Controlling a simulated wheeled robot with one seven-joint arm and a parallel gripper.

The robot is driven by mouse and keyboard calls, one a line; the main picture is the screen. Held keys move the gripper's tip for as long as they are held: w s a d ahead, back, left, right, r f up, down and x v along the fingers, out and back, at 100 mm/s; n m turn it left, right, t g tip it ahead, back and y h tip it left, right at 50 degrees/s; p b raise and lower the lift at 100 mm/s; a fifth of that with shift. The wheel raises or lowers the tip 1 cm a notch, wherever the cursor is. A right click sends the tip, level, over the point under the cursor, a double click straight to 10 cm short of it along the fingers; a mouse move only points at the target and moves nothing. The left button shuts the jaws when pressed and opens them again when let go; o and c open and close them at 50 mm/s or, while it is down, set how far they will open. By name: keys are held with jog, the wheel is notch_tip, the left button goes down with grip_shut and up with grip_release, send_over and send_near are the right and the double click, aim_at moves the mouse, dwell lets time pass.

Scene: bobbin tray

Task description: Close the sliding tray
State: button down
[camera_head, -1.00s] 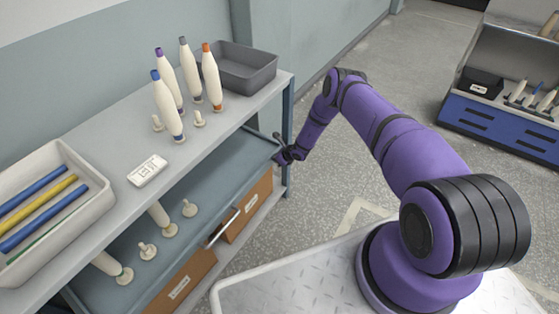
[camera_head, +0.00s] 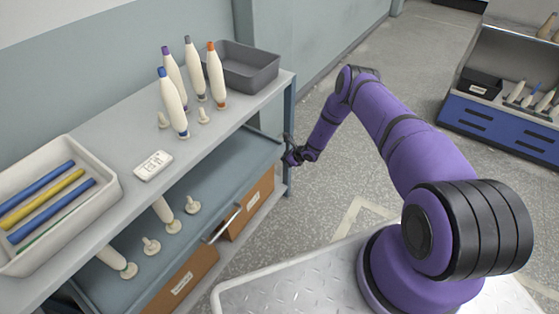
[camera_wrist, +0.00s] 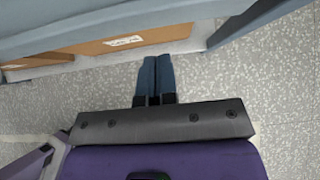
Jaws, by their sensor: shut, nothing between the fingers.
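The sliding tray (camera_head: 215,191) is a blue-grey tray under the rack's top shelf. It carries several white pegs and bobbins (camera_head: 166,217), partly hidden by the top. A bar handle (camera_head: 222,226) is on its front side. I cannot tell exactly how far out the tray is. My gripper (camera_head: 289,153) is at the tray's far right end, by the rack's post. Contact with the tray cannot be made out.
On the top shelf (camera_head: 130,146) stand several bobbins (camera_head: 172,102), a grey bin (camera_head: 244,66), a small white box (camera_head: 153,165) and a white bin (camera_head: 108,183) of coloured rods. Labelled cardboard boxes (camera_head: 182,285) sit below the tray. Open floor (camera_head: 345,185) lies right.

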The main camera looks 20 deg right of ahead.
jog(key=v, duration=0.8)
jog(key=shift+s+d, duration=0.2)
jog(key=shift+d, duration=0.1)
jog(key=w+a+r+n+y, duration=0.15)
jog(key=r+n, duration=0.25)
jog(key=r, duration=0.8)
jog(key=a+r+n+g, duration=0.1)
jog(key=a+r+n, duration=0.2)
jog(key=r, duration=0.9)
jog(key=w+a+r+n+y, duration=0.15)
jog(key=r+n, duration=0.25)
jog(key=r, duration=0.8)
jog(key=s+a+r+n+g, duration=0.1)
jog(key=s+a+r+n, duration=0.15)
jog(key=r, duration=0.35)
jog(key=s+a+r+n+g, duration=0.1)
jog(key=s+r+n, duration=0.1)
jog(key=s+r, duration=0.35)
jog(key=s+a+r+n+h, duration=0.25)
jog(key=s+r+n, duration=0.55)
jog(key=s+r, duration=0.9)
jog(key=s+d+r+n+h, duration=0.2)
jog(key=s, duration=0.9)
jog(key=s+d+r+n+t+h, duration=0.1)
jog(key=s+d+r+n+h, duration=0.2)
jog(key=s, duration=0.8)
jog(key=shift+h, duration=0.35)
